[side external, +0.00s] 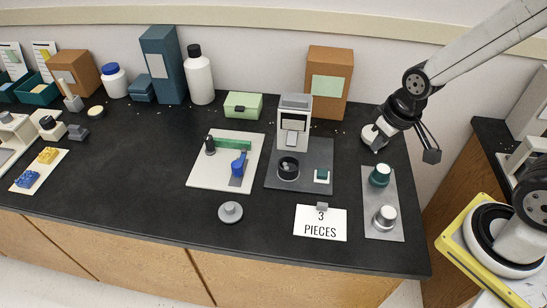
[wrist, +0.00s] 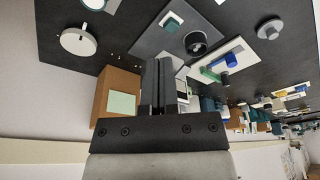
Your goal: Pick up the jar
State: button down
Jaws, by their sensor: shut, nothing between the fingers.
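A white jar with a blue lid (side external: 113,80) stands upright at the back left of the black counter in the side external view. I cannot make it out for sure in the wrist view. My gripper (side external: 431,155) is at the right end of the counter, raised, far to the right of the jar and apart from it. In the wrist view, the dark fingers of my gripper (wrist: 160,85) are together with nothing between them.
A teal box (side external: 161,65) and a white bottle (side external: 199,78) stand right of the jar; a brown box (side external: 75,72) stands left. A white disc (side external: 372,138) lies near my gripper. A grey plate (side external: 382,218) and "3 PIECES" card (side external: 320,222) are in front.

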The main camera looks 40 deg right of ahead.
grip_release()
jog(key=m+g+y, duration=0.2)
jog(key=m+y, duration=0.8)
jog(key=m, duration=0.7)
send_near(297, 163)
jog(key=s+a, duration=0.1)
jog(key=s, duration=0.1)
jog(key=s+a, duration=0.4)
jog(key=shift+s+a, duration=0.15)
jog(key=shift+s, duration=0.2)
jog(key=w+f+m+t+y, duration=0.1)
jog(key=w+m, duration=0.1)
jog(key=w+d+f+m+t+y, duration=0.1)
jog(key=w+f+m+t, duration=0.1)
jog(key=shift+d+f, duration=0.15)
jog(key=shift+f, duration=0.05)
jog(key=shift+w+d+f+m+t+y, duration=0.35)
jog(key=shift+w+f+m+t, duration=0.15)
jog(key=shift+w+m+t, duration=0.3)
jog(key=shift+x, duration=3.85)
